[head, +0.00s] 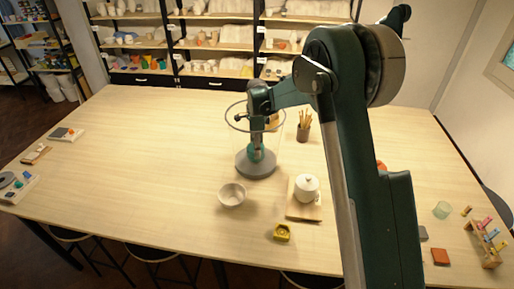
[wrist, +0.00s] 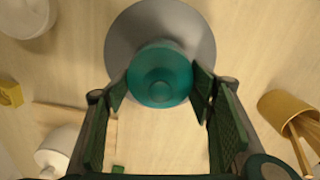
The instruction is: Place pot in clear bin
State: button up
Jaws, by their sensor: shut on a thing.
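A teal pot (head: 256,154) is between the fingers of my gripper (head: 256,143), low inside the clear bin. The clear bin has a see-through wall, a dark rim ring (head: 229,110) and a round grey base (head: 255,168). In the wrist view the teal pot (wrist: 160,75) shows from above between the green finger pads (wrist: 160,108), with the grey base (wrist: 160,18) behind it. My gripper reaches down through the open top and is shut on the pot. I cannot tell whether the pot touches the base.
A white lidded jar (head: 307,188) sits on a wooden board (head: 303,211), with a yellow block (head: 282,232) nearby. A brush cup (head: 304,132) stands right of the bin. The table's left half is mostly clear.

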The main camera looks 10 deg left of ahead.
jog(key=shift+f, duration=0.15)
jog(key=o, duration=1)
jog(key=shift+r, duration=0.25)
notch_tip(320, 180, up, 12)
jog(key=shift+f, duration=0.1)
dwell(0.5)
